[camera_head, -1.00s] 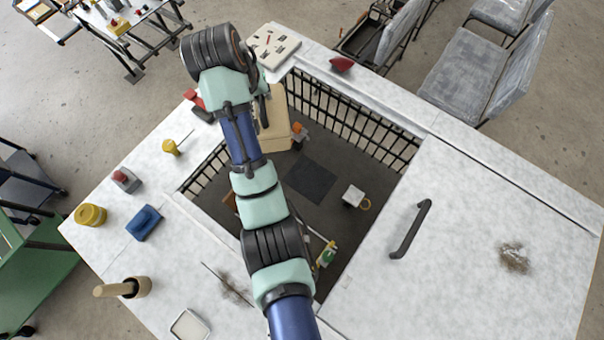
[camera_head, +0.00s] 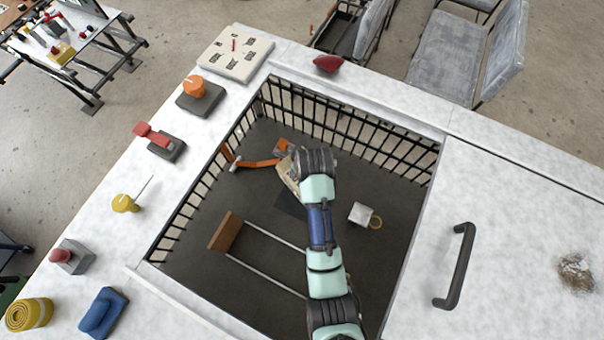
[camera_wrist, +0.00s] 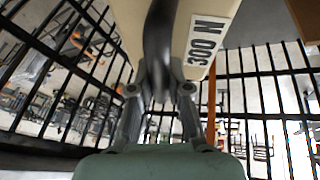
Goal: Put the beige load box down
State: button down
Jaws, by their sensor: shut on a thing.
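The beige load box (camera_head: 289,171) is inside the sunken barred bin, mostly hidden behind my arm in the head view. In the wrist view the load box (camera_wrist: 204,35) fills the upper middle and bears a "300 N" label. My gripper (camera_wrist: 160,85) is shut on it, with a dark part of the box between the fingers. A dark square pad (camera_head: 288,205) lies on the bin floor just below the box in the picture. I cannot tell whether the box touches the floor or the pad.
An orange bracket (camera_head: 250,162) lies left of the box. A wooden block with two rods (camera_head: 226,232) lies nearer, and a white block with a ring (camera_head: 361,213) is to the right. Black bars (camera_head: 345,128) enclose the bin. Switches and knobs line the left ledge.

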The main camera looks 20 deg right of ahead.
jog(key=shift+s+d+f, duration=0.1)
jog(key=shift+d+f, duration=0.1)
jog(key=shift+f, duration=0.45)
jog(key=shift+s+d+f, duration=0.1)
jog(key=shift+d+f, duration=0.05)
jog(key=shift+f, duration=0.45)
notch_tip(320, 180, down, 20)
jog(key=b, duration=0.4)
jog(key=shift+b, duration=0.3)
jog(key=shift+w, duration=0.1)
jog(key=shift+f, duration=0.1)
jog(key=c, duration=1.1)
grip_release()
